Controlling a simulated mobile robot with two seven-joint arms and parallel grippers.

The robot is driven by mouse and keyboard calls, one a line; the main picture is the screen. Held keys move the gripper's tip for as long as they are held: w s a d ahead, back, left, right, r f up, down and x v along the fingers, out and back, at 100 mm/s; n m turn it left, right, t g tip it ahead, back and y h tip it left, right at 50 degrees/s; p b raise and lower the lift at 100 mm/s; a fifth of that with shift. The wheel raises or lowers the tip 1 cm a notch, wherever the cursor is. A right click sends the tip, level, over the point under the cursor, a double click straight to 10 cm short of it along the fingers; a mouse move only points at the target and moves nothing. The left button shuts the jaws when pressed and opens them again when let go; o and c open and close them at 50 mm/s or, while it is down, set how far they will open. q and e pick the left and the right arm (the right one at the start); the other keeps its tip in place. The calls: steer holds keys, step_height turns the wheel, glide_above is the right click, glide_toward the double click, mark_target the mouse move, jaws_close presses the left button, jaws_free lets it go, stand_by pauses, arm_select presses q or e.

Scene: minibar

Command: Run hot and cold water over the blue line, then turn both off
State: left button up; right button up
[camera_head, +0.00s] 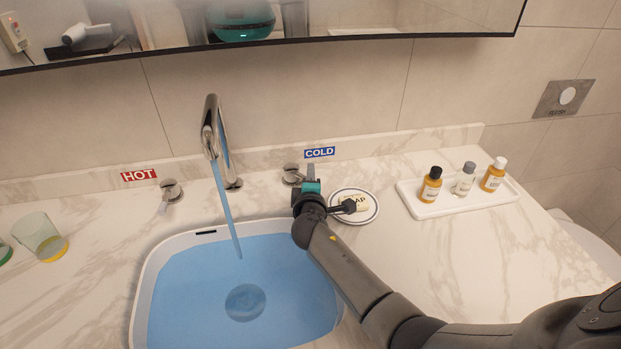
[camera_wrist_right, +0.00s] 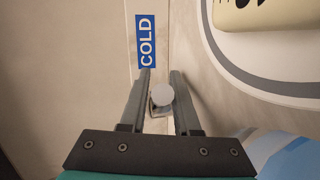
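The chrome faucet (camera_head: 211,125) pours a blue stream (camera_head: 226,205) into the sink (camera_head: 140,300), which holds blue water (camera_head: 190,290). No separate blue line can be made out on the sink wall. The hot handle (camera_head: 171,190) stands left of the faucet, its lever tilted toward the front. The cold handle (camera_head: 292,174) stands right of the faucet, partly hidden by my right gripper (camera_head: 310,172). In the right wrist view, the fingers of my right gripper (camera_wrist_right: 160,75) are apart, with the cold handle's round lever end (camera_wrist_right: 162,95) between them. My left gripper is not in view.
A soap dish (camera_head: 371,213) lies close right of my right gripper. A white tray (camera_head: 425,212) with small bottles stands farther right. A HOT label (camera_head: 139,175) and a COLD label (camera_head: 320,152) mark the backsplash.

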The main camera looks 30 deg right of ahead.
steer(key=shift+w+d, duration=0.1)
steer(key=shift+w, duration=0.05)
jaws_close()
stand_by(1.4)
